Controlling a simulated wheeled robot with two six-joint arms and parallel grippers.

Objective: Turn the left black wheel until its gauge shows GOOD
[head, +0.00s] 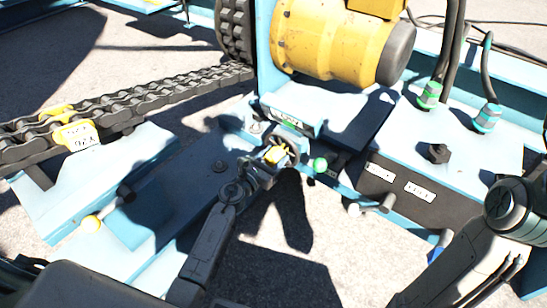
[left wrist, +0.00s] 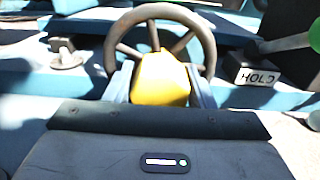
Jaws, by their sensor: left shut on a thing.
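The left black wheel (head: 295,142) sits on the blue frame below the yellow motor. In the left wrist view the wheel (left wrist: 208,45) shows its dark rim and spokes. My left gripper (head: 272,158) reaches it from the front and is shut at its middle. In the left wrist view my left gripper (left wrist: 160,85) has its two fingers on either side of a yellow block (left wrist: 160,78) in front of the spokes, hiding the wheel's hub. A small white and green plate (head: 285,117) is above the wheel; its marking is too small to read. My right gripper is out of view.
A green-knobbed lever (head: 320,164) stands just right of the wheel, by a HOLD plate (left wrist: 258,77). A yellow motor (head: 330,40) is behind. A heavy chain (head: 130,105) runs at left. A dark labelled panel (head: 405,190) is at right.

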